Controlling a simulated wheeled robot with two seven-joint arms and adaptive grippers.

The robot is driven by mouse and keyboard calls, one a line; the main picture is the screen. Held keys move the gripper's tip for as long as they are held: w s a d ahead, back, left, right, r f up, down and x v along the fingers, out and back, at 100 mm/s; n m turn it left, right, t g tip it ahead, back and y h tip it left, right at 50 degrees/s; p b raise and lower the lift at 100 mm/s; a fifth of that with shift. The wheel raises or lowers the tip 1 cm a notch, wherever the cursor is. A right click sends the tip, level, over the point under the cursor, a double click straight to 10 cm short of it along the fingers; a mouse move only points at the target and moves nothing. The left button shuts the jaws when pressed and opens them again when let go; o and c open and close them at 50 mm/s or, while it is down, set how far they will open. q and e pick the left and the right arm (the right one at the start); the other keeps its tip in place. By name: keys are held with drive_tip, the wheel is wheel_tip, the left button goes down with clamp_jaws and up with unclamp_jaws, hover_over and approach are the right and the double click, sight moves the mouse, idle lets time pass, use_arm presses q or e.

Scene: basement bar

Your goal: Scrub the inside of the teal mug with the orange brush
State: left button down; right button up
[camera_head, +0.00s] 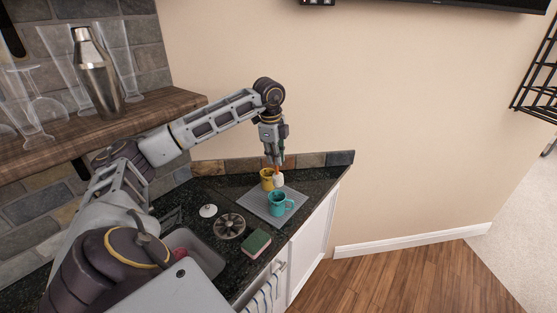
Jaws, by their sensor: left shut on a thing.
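My left gripper (274,154) points down over the far end of the counter and is shut on the orange brush (280,160). The brush hangs upright with its white head (279,181) low. The teal mug (276,207) stands upright on a grey mat (254,207), its handle to the right. The brush head shows just behind and above the mug's rim, beside the yellow mug (266,175). I cannot tell whether the head is over the teal mug's opening or behind it. The mug's inside is mostly hidden. My right gripper is not in view.
A green and red sponge (256,243), a round drain-like disc (229,226) and a small white knobbed lid (208,211) lie on the dark counter. A sink (203,246) is at left. Glasses and a metal shaker (97,75) stand on a wooden shelf (150,108).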

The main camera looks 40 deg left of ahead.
use_arm(q)
drive_tip(key=shift+a+r+n, duration=0.15)
drive_tip(key=shift+n, duration=0.35)
